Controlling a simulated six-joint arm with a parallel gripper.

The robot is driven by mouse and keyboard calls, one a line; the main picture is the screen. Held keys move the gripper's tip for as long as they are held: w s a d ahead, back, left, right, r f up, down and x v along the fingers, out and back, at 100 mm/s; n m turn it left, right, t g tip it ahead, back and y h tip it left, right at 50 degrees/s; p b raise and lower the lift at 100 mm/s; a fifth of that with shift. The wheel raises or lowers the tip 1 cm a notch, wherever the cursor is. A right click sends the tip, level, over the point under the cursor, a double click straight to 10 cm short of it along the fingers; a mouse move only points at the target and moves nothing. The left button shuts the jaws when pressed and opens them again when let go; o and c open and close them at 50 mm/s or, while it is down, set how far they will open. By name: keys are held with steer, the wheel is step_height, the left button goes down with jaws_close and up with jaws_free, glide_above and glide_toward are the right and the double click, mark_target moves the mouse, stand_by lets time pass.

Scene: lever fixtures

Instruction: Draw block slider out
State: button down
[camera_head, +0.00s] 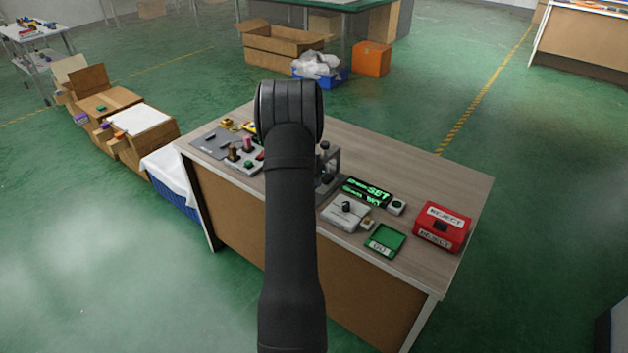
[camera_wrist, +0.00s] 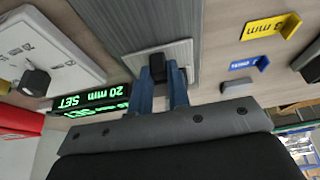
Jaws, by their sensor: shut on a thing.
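In the wrist view, my gripper (camera_wrist: 161,80) has two blue fingers closed around a small black block (camera_wrist: 157,66), which looks like the slider's handle. The block stands at the end of a light plate, against a grey ribbed panel (camera_wrist: 160,28). In the head view, the grey metal fixture (camera_head: 333,160) with black knobs is partly hidden behind my dark arm. My gripper and its grip are hidden there by the arm.
A green-lit display (camera_head: 367,192) reading "SET", a grey knob box (camera_head: 346,212), a green tray (camera_head: 386,240) and a red REJECT box (camera_head: 442,227) stand right of the fixture. In the wrist view, yellow (camera_wrist: 270,28) and blue (camera_wrist: 247,66) tags lie nearby.

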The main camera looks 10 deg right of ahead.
steer(key=s+a, duration=0.6)
steer(key=c, duration=1.4)
jaws_free()
steer(key=shift+o, duration=0.2)
steer(key=shift+a+r, duration=0.1)
steer(key=shift+r, duration=0.4)
steer(key=v, duration=1.6)
steer(key=shift+r, duration=0.15)
steer(key=shift+s, duration=0.1)
